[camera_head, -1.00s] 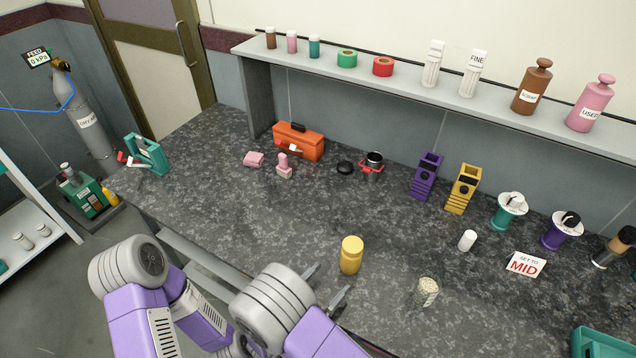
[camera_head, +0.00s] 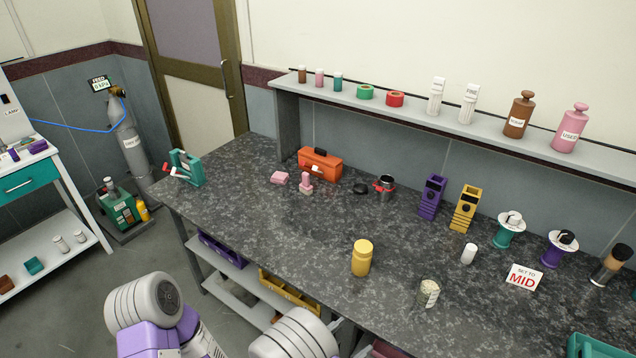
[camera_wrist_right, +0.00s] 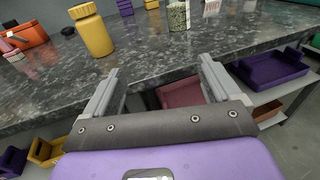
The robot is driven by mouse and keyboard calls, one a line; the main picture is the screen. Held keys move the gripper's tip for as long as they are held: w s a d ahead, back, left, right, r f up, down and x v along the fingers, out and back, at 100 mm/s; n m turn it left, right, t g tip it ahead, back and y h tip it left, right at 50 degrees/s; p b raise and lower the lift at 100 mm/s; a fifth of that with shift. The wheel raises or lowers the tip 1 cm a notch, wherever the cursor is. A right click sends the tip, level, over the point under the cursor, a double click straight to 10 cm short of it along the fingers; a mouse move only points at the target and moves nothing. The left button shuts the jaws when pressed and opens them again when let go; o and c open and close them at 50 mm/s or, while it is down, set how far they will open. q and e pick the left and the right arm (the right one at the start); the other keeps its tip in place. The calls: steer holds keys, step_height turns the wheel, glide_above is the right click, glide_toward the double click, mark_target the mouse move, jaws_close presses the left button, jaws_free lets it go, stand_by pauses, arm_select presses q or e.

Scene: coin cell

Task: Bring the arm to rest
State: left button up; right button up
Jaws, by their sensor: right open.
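My right gripper (camera_wrist_right: 155,92) is open and empty in the right wrist view, its two grey fingers apart in front of the bench's front edge. In the head view only my grey and purple arm links show at the bottom; the right gripper's fingers are out of sight there. My left gripper is not in view. The dark stone bench (camera_head: 310,250) lies ahead. A yellow bottle (camera_head: 361,258) stands upright near its front edge, and it also shows in the right wrist view (camera_wrist_right: 92,32), beyond the left finger.
An orange toolbox (camera_head: 320,164) sits at the back. Shelves under the bench hold a yellow tray (camera_head: 290,291) and a purple tray (camera_head: 222,250).

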steer(key=s+d+f+m+g+y, duration=0.1)
steer(key=s+d+f+m+g, duration=0.5)
steer(key=f+g, duration=0.25)
steer(key=s+a+f+m+g+y+p, duration=0.25)
steer(key=s+f+m+g+y, duration=0.25)
steer(key=s+m+g+y, duration=0.6)
arm_select(q)
steer(key=b, duration=0.1)
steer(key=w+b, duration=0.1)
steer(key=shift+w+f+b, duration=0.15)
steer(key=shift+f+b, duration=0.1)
steer(key=shift+b, duration=0.15)
arm_select(e)
steer(key=w+a+f+m+t+y, duration=0.1)
steer(key=w+f+m+t+y, duration=0.3)
steer(key=m+t, duration=0.5)
steer(key=w+m+y, duration=0.1)
steer(key=m, duration=0.1)
steer(key=shift+w+a+f+m, duration=0.15)
steer(key=shift+w+f+m, duration=0.1)
steer(key=shift+f+m, duration=0.15)
